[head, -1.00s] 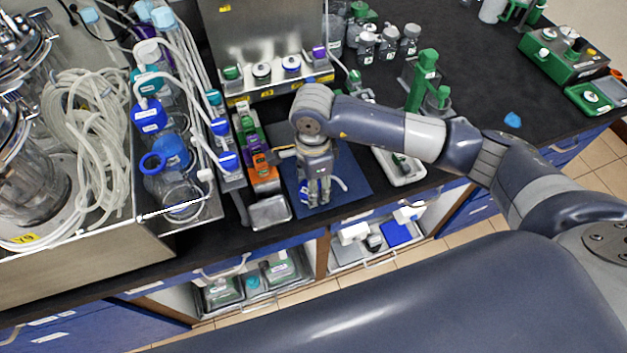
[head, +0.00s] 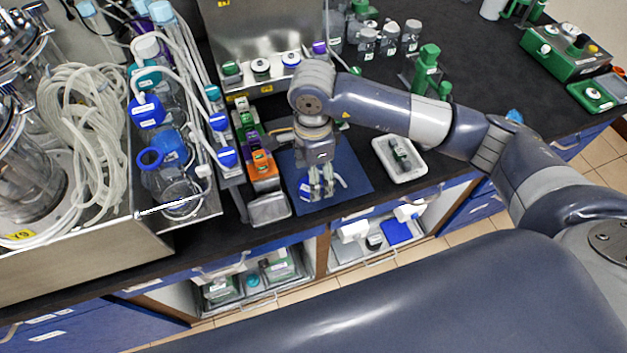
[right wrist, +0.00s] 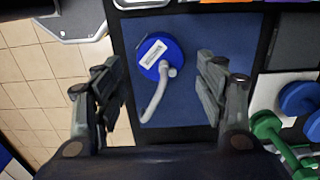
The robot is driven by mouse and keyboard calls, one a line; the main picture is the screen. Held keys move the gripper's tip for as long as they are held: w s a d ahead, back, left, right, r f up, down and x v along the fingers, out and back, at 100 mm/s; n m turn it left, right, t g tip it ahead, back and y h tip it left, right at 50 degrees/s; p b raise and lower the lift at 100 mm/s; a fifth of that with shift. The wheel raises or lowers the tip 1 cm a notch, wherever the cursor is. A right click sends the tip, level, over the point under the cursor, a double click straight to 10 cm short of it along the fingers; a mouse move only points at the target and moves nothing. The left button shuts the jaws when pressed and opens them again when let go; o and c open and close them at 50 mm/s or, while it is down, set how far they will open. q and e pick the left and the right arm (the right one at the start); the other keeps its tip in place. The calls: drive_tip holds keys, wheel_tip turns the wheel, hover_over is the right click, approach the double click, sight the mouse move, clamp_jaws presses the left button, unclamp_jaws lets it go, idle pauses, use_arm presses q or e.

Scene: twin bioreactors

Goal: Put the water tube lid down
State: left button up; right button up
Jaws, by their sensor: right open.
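The water tube lid is a round blue cap (right wrist: 158,58) with a white label and a bent white tube. In the right wrist view it rests on the dark blue mat (right wrist: 190,105), label up, with the tube end pointing down in the picture. In the head view the lid (head: 304,188) is partly hidden by my right gripper (head: 320,192) over the mat (head: 352,178). In the right wrist view my right gripper (right wrist: 160,80) is open. Its fingers are on either side of the lid and tube, with clear gaps. My left gripper is not in view.
A metal tray (head: 270,209) and an orange block (head: 262,166) stand left of the mat. A white tray (head: 400,172) lies to its right. Bottles with blue caps (head: 147,112) and tubing crowd the left. The bench's front edge is close below the mat.

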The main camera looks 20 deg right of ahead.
wheel_tip(320, 180, up, 9)
drive_tip(key=b, duration=0.1)
drive_tip(key=shift+b, duration=0.4)
drive_tip(key=shift+f, duration=0.2)
